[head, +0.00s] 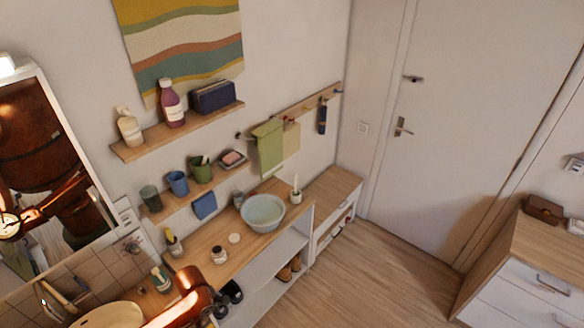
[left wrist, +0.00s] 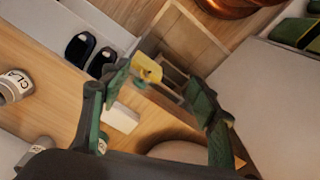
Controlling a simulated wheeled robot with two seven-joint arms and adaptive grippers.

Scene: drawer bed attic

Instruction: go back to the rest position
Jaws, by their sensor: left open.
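My left gripper (left wrist: 163,88) shows in the left wrist view with its two dark green fingers spread apart. A small yellow thing (left wrist: 148,68) appears between the fingertips in that view; I cannot tell what it is or how far beyond them it lies. I see no contact with the fingers. In the head view a copper-coloured link of my arm reaches in at the bottom, close to the wooden counter (head: 205,245); the gripper itself is not clear there. My right gripper is not in view.
The counter carries a pale bowl (head: 263,212), a small jar (head: 218,255) and a basin (head: 108,315). Above are wall shelves (head: 180,130) with bottles and cups. A mirror (head: 50,150) stands left. Dark slippers (left wrist: 82,50) sit below the counter. Open floor (head: 370,260) lies right.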

